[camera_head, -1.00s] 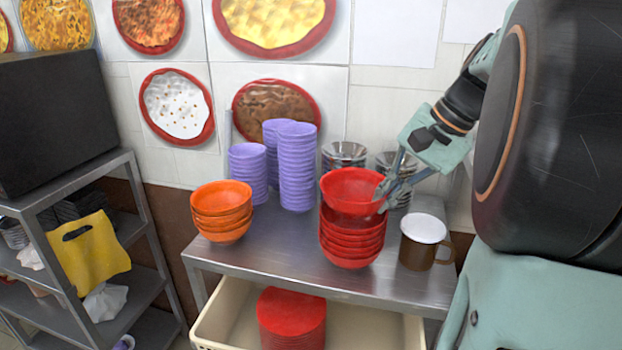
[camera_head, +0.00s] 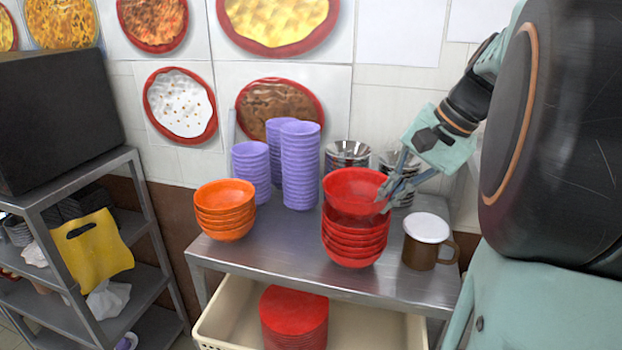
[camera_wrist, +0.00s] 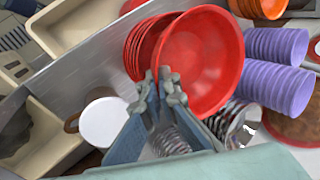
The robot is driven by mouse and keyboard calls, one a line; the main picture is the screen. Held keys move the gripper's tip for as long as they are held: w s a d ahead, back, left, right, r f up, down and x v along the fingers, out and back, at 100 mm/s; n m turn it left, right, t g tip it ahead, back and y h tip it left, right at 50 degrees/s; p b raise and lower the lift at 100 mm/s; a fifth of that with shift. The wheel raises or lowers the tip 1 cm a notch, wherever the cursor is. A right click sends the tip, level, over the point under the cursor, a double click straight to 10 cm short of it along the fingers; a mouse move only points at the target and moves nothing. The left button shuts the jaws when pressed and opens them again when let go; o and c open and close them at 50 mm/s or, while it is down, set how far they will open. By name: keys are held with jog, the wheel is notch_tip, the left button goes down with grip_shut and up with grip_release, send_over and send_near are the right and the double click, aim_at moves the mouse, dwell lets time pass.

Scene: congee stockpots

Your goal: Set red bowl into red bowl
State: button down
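A red bowl (camera_head: 355,188) is at the top of the red bowl stack (camera_head: 355,244) on the metal table. My gripper (camera_head: 384,192) is at the right rim of this bowl, its fingers closed on the rim. In the wrist view the held red bowl (camera_wrist: 202,62) sits just beyond the fingertips (camera_wrist: 164,84), with the stack (camera_wrist: 140,45) behind it to the left. The held bowl sits slightly tilted over the stack. Whether it touches the bowl below is hard to tell.
A brown mug with a white top (camera_head: 427,241) stands right of the stack. Orange bowls (camera_head: 225,210) are to the left. Purple stacks (camera_head: 300,165) and metal bowls (camera_head: 347,153) stand behind. A cream bin (camera_head: 225,315) holding red stacked items is below the table.

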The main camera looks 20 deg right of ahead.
jog(key=shift+f+b, duration=0.5)
jog(key=shift+f, duration=0.3)
dwell(0.7)
jog(key=c, duration=2.1)
grip_release()
jog(key=v, duration=1.2)
jog(key=shift+s, duration=0.1)
